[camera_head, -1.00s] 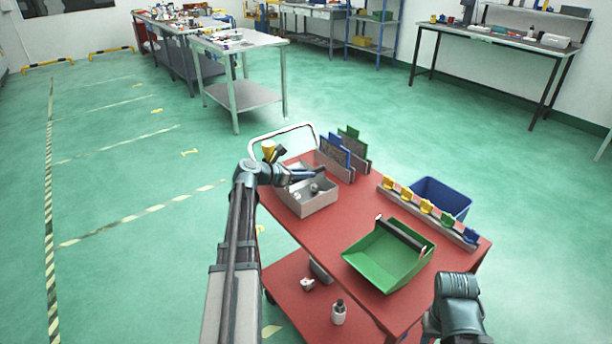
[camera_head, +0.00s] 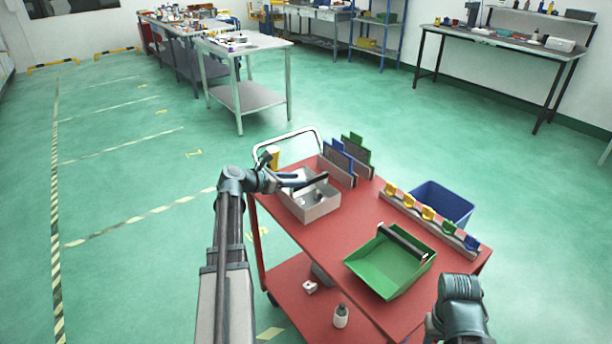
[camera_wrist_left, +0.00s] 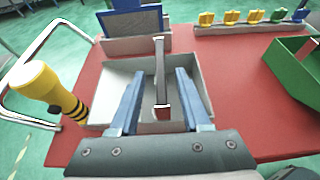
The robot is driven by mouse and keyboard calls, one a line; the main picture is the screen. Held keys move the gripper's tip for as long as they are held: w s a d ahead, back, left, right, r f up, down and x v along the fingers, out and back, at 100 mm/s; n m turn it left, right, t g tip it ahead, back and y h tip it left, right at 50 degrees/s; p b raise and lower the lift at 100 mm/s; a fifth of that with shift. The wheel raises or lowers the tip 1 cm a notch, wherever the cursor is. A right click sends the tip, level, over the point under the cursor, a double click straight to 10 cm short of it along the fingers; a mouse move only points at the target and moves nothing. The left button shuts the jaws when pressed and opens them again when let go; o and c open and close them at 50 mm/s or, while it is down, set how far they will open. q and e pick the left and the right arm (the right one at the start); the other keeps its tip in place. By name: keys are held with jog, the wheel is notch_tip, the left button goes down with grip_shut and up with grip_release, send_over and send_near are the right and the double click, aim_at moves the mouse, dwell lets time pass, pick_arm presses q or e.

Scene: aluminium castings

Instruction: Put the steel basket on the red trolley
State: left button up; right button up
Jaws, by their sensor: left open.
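The steel basket (camera_head: 322,209) is a grey open box standing upright on the red trolley (camera_head: 350,225), near its far left corner. It also shows in the left wrist view (camera_wrist_left: 105,105), with a dark handle bar (camera_wrist_left: 161,65) across its top. My left gripper (camera_head: 312,181) is over the basket. Its two blue-grey fingers (camera_wrist_left: 156,75) are apart, one on each side of the handle; I cannot tell whether they touch it.
A yellow and black object (camera_wrist_left: 45,85) stands beside the basket. A white trolley handle (camera_head: 290,134) rises behind.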

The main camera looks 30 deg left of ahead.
pick_arm(q)
jog(key=p+v, duration=0.1)
jog(key=v, duration=0.5)
jog(key=shift+f+p, duration=0.1)
jog(key=shift+p, duration=0.2)
pick_arm(e)
notch_tip(320, 180, up, 2)
jog(key=shift+r, duration=0.15)
